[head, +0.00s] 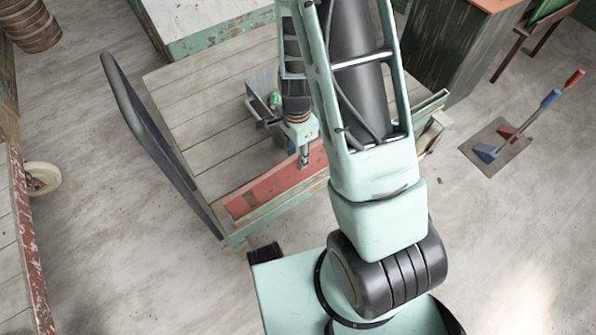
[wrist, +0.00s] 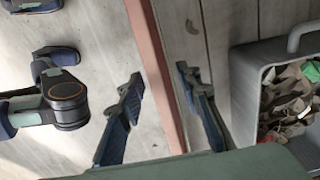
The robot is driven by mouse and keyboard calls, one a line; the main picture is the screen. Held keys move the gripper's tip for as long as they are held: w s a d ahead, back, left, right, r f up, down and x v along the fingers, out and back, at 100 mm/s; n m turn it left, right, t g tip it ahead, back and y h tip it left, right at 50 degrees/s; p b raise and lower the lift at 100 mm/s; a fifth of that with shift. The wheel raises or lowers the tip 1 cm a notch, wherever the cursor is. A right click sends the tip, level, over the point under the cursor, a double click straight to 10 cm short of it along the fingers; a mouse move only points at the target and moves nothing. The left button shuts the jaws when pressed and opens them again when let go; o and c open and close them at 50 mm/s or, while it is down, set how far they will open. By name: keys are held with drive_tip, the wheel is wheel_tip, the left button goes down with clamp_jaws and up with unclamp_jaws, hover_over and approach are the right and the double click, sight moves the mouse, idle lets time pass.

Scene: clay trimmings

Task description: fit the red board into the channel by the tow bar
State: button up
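The red board (head: 268,190) stands on edge along the near side of the plank-decked cart (head: 205,105), above a green edge rail (head: 240,235). My gripper (head: 304,160) is over the board towards its right part. In the wrist view the board's upper edge (wrist: 168,75) runs between the two fingers of my gripper (wrist: 160,82), which are spread with gaps beside it. I cannot tell whether the board sits in a channel. A black hoop bar (head: 145,120) rises at the cart's left end; no other tow bar is clear. My arm hides part of the right end.
A grey bin (wrist: 243,100) of clay scraps stands on the deck close to my gripper; it also shows in the head view (head: 255,100). A pale green rail (head: 435,103) is at the cart's right end. A mat with tools (head: 495,148) lies on the open floor at right.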

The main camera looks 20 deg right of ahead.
sight(298, 171)
wheel_tip(298, 171, down, 6)
drive_tip(key=shift+s+d+r+b, duration=0.1)
drive_tip(key=shift+r+b, duration=0.15)
drive_tip(key=shift+b, duration=1)
drive_tip(key=shift+r, duration=0.1)
clamp_jaws()
